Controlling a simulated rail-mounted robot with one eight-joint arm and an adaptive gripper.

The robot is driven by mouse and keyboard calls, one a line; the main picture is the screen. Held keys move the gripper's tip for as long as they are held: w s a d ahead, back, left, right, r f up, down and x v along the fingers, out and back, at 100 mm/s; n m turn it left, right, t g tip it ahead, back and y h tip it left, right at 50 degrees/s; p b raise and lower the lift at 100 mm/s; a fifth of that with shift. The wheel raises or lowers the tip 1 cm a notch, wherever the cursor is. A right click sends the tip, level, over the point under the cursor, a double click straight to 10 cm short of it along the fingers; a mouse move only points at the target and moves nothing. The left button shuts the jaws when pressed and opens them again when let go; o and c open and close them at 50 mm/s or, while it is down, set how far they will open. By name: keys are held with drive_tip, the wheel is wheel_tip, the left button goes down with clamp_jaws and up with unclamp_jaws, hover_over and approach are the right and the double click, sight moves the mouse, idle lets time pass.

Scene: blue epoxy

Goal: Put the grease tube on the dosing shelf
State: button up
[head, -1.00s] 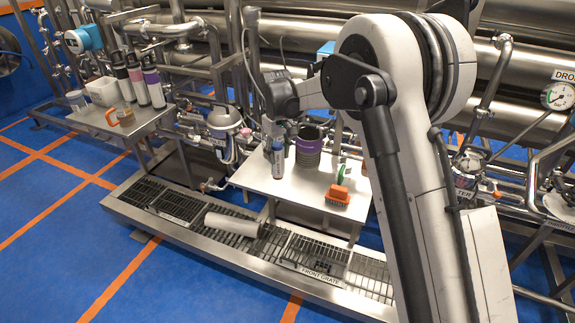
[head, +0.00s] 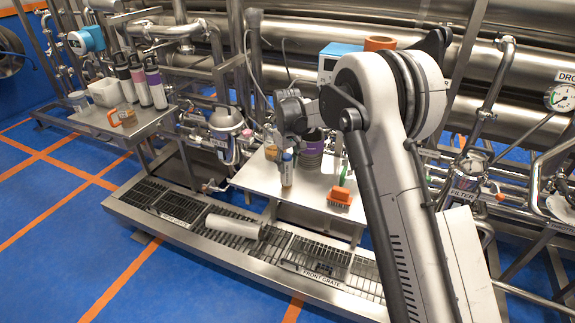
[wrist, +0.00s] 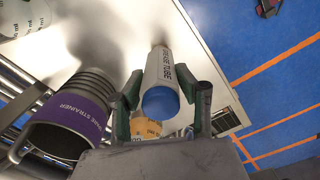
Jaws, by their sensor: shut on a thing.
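The grease tube (wrist: 162,70) is white with printed lettering, a blue near end and a brownish far end. My gripper (wrist: 168,92) is shut on it in the wrist view, one finger on each side. In the head view, what looks like the tube (head: 287,172) shows upright at the front left of the central steel table (head: 315,187). My gripper's fingers are hard to make out there. I cannot tell whether the tube touches the table. No dosing shelf label is readable; a steel shelf (head: 150,127) stands at the left.
The purple-banded strainer (wrist: 75,118) is left of my gripper in the wrist view. A yellowish container (wrist: 148,129) is close by. An orange brush (head: 340,196) lies on the table's right. The left shelf holds several bottles (head: 155,87), a white bin (head: 105,92) and an orange-and-cream item (head: 124,116).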

drive_tip(key=shift+f, duration=0.15)
drive_tip(key=o, duration=1.3)
drive_tip(key=shift+c, duration=0.2)
drive_tip(key=shift+r, duration=0.2)
